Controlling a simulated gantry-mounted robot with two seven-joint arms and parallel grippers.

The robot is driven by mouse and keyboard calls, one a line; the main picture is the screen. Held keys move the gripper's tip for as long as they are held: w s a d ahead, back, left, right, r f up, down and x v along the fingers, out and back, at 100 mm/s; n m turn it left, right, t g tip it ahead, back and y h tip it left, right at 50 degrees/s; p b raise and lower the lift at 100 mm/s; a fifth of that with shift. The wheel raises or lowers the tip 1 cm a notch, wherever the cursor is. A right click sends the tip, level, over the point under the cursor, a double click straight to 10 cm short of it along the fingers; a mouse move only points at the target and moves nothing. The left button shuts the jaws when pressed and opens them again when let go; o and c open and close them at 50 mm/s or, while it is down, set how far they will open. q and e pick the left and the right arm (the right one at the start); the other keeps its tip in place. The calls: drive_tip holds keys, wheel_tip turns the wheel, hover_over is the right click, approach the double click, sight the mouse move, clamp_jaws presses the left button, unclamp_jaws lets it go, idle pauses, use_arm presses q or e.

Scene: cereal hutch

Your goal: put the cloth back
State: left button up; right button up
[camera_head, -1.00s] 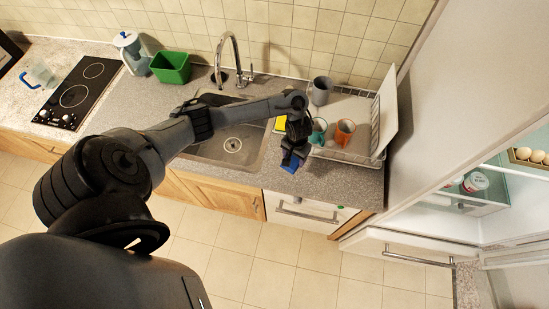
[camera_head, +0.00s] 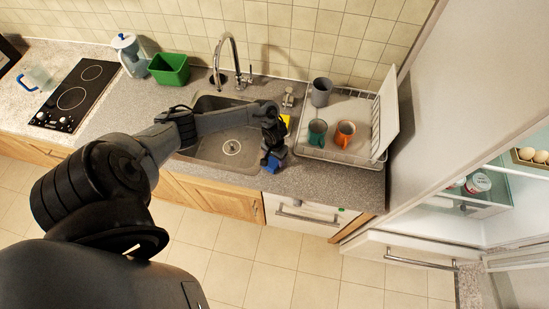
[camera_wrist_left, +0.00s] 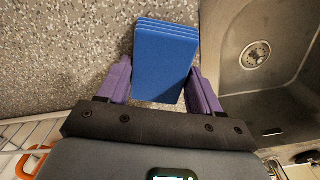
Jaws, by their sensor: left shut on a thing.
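The cloth is a blue, folded stack (camera_head: 271,165) at the worktop's front, by the right edge of the sink. It also fills the middle of the left wrist view (camera_wrist_left: 166,50), between the purple fingers. My left gripper (camera_head: 273,151) points down and is shut on the cloth. In the left wrist view my left gripper (camera_wrist_left: 160,75) has a finger on each side of it, with speckled worktop beneath. Whether the cloth touches the worktop is unclear. My right gripper is not in view.
The sink (camera_head: 185,152) lies left of the gripper. A dish rack (camera_head: 366,157) with a grey cup (camera_head: 320,92), a teal cup (camera_head: 316,134) and an orange cup (camera_head: 344,134) stands right. A yellow item (camera_head: 286,120) is behind the gripper. A green bin (camera_head: 169,70) stands back left.

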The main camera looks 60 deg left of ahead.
use_arm(q)
drive_tip(key=shift+f, duration=0.2)
drive_tip(key=o, duration=1.1)
